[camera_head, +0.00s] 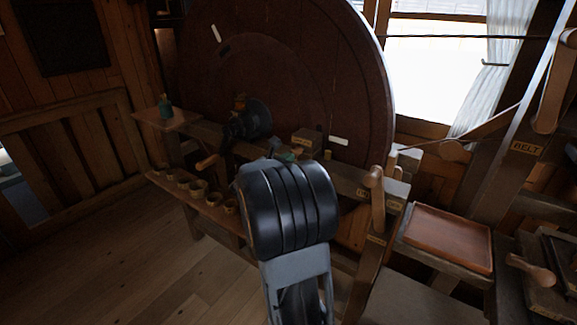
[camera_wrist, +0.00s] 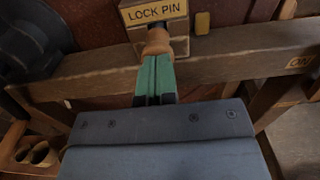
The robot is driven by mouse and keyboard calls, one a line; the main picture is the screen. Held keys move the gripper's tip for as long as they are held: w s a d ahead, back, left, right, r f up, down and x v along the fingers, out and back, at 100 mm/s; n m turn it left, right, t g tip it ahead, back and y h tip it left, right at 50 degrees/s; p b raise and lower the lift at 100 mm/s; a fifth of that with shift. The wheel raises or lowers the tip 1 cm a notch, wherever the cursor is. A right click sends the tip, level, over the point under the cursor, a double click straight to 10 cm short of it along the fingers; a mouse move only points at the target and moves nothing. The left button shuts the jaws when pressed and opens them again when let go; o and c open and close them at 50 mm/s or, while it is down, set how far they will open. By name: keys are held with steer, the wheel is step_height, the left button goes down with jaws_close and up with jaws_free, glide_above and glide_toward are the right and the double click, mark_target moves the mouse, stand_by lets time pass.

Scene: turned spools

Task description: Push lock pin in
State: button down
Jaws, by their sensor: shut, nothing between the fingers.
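The lock pin shows in the wrist view as a turned wooden knob (camera_wrist: 157,42) with a dark shaft behind it, in front of a block with a yellow LOCK PIN plate (camera_wrist: 158,11). My gripper (camera_wrist: 157,58) has green-faced fingers pressed together with nothing between them. Its fingertips are right at the near side of the knob and look to touch it or nearly so.
A large dark wheel (camera_head: 340,85) rises behind the wooden bench beam (camera_wrist: 230,52). Small turned cups (camera_head: 197,189) line a low shelf at left. A wooden lever (camera_head: 376,195) stands to the right, near a reddish tray (camera_head: 450,238). The floor at left is clear.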

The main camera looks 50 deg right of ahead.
steer(key=shift+r, duration=0.15)
steer(key=s+a, duration=0.2)
steer(key=a, duration=1.2)
steer(key=shift+s, duration=0.2)
steer(key=shift+d, duration=0.1)
steer(key=s+a+f+m+g+y+p, duration=0.1)
steer(key=s+a+f+m+g+y, duration=0.2)
steer(key=s+a+f+m+y, duration=0.65)
steer(key=a+r+m+t+y+p, duration=0.3)
steer(key=a+r+m+y+p, duration=0.2)
steer(key=a+m+y, duration=0.3)
steer(key=a+r+m, duration=0.1)
steer(key=a+m, duration=0.1)
steer(key=a, duration=0.1)
steer(key=shift+s+r, duration=0.35)
steer(key=shift+s, duration=0.05)
